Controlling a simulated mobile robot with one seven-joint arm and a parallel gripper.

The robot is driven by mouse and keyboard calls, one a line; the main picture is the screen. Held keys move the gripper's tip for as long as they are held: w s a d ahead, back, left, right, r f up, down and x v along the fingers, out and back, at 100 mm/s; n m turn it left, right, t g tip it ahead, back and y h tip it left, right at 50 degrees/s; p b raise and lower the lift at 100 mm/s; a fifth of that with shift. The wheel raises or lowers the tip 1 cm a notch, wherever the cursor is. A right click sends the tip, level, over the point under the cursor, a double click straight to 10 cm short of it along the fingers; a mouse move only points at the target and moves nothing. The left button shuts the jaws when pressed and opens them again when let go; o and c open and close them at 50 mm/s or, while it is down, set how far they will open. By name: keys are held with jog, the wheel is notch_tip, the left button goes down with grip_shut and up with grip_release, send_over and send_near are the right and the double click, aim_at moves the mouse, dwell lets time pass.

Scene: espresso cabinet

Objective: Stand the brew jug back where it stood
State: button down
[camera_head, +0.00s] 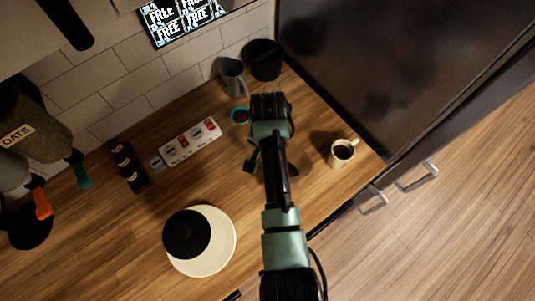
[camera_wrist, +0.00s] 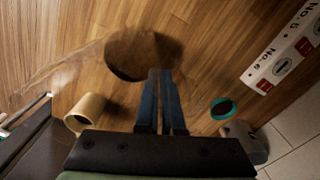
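A dark round patch (camera_wrist: 138,55) with faint see-through outlines to its left shows in the wrist view. It looks like a glass brew jug with dark liquid, but its outline is too faint to be sure. In the head view a dark patch (camera_head: 287,173) shows partly behind my arm. My gripper (camera_wrist: 160,72) points down with its two blue fingers close together, and their tips overlap the patch's right edge. I see no handle between them and cannot tell whether they touch the jug.
A cream cup (camera_head: 342,152) of dark liquid stands right of my arm. A teal ring (camera_head: 239,116), grey mug (camera_head: 233,78) and black canister (camera_head: 264,60) are near the wall. A numbered strip (camera_head: 190,142) and a cream disc with black top (camera_head: 222,252) lie left.

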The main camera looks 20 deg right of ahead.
jog(key=shift+f, duration=0.3)
jog(key=c, duration=1)
grip_release()
jog(key=shift+c, duration=0.2)
notch_tip(320, 180, up, 12)
jog(key=shift+f, duration=0.25)
jog(key=shift+r+p, duration=0.4)
jog(key=shift+p, duration=0.05)
